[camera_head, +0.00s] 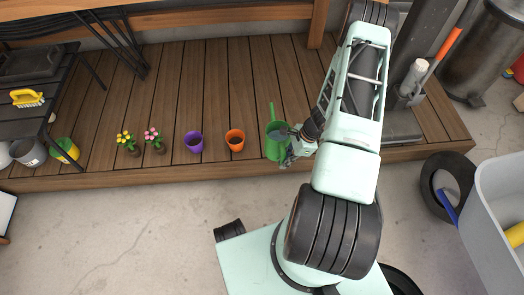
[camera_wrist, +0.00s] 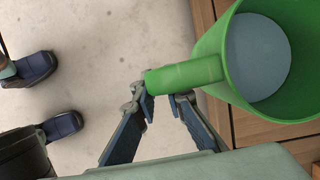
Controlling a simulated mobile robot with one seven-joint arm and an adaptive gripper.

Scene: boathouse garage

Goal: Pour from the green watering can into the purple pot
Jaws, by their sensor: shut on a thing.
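The green watering can (camera_head: 272,152) is at the deck's front edge, its thin spout pointing to the back of the deck. In the wrist view the can (camera_wrist: 215,85) shows a grey-blue surface inside and its stub handle between my fingers. My gripper (camera_head: 290,150) is at the can's right side, shut on the handle; it also shows in the wrist view (camera_wrist: 163,103). I cannot tell whether the can touches the deck. The purple pot (camera_head: 194,142) stands upright on the deck, left of the can, with an orange pot between them.
The orange pot (camera_head: 235,140) stands between the purple pot and the can. Two small flower plants (camera_head: 128,143) (camera_head: 154,141) are left of the purple pot. A black table (camera_head: 45,70) and buckets (camera_head: 30,152) are at far left. The wooden deck (camera_head: 200,85) behind the pots is clear.

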